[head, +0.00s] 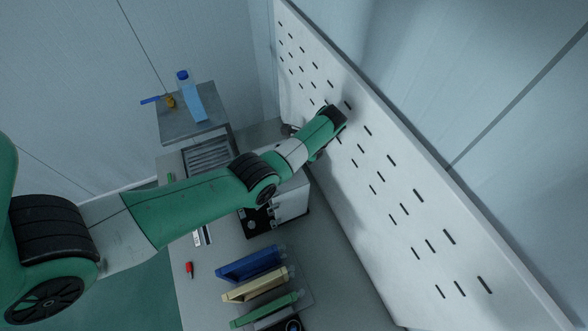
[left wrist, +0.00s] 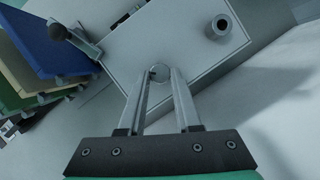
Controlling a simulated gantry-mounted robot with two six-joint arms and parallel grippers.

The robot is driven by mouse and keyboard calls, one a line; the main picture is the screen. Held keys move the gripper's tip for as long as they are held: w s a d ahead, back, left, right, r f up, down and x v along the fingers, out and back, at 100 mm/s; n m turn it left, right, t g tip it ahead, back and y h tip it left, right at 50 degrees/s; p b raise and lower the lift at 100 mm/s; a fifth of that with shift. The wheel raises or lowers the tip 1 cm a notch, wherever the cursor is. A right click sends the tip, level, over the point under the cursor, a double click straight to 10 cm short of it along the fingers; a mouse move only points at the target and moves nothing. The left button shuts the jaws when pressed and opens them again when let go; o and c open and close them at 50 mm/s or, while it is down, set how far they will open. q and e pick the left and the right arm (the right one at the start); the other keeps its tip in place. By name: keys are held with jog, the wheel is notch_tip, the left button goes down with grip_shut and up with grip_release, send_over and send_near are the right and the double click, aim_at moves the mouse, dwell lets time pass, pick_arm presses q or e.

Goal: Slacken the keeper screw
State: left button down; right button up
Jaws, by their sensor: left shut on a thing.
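A small round pale screw head (left wrist: 160,72), which I take for the keeper screw, sits near the edge of a light panel face (left wrist: 180,40) in the left wrist view. My left gripper (left wrist: 160,78) has its two fingers closed on either side of the screw head, gripping it. In the head view my left arm reaches across from the left, and its links hide the gripper and the screw. The pale box (head: 291,203) stands partly behind this arm. My right gripper is in neither view.
A dark-topped post (left wrist: 221,26) and a lever-like fitting (left wrist: 75,35) stand on the panel face. Blue, cream and green holders (head: 255,285) stand on the bench. A slotted white board (head: 400,200) rises close to the right. A red item (head: 189,269) lies at the bench's left.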

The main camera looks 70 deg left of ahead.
pick_arm(q)
jog(key=shift+n+h+b, duration=0.3)
jog(key=shift+n+b, duration=0.3)
jog(key=shift+n, duration=0.1)
jog(key=c, duration=0.6)
grip_release()
jog(key=v, duration=0.7)
jog(key=shift+w+r+p, duration=0.15)
jog(key=shift+r+p, duration=0.1)
jog(key=shift+p, duration=0.15)
